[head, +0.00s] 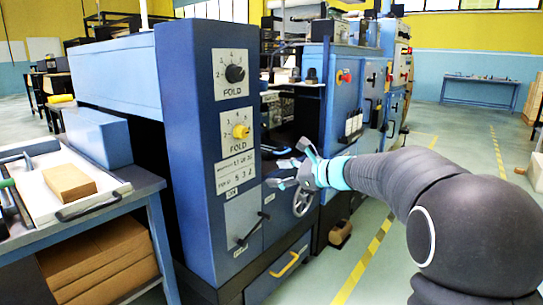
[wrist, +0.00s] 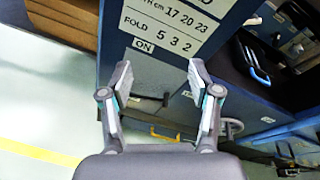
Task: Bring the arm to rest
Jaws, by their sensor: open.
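My gripper (head: 291,166) is at the end of my dark arm, which reaches in from the right in the head view. Its two fingers are spread apart with nothing between them. It is in front of the blue folding machine (head: 190,130), near the handwheel (head: 303,200). In the wrist view my gripper (wrist: 160,68) is open, and the machine's label plate (wrist: 172,25) shows beyond the fingertips. The label reads FOLD 5 3 2, with ON below it. I cannot tell the exact gap between fingers and machine.
The machine's front has a black dial (head: 235,73), a yellow dial (head: 240,131) and a yellow drawer handle (head: 284,265). A side table (head: 150,185) on the left holds a white tray with a brown block (head: 69,182). Open floor with yellow lines (head: 365,262) lies at right.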

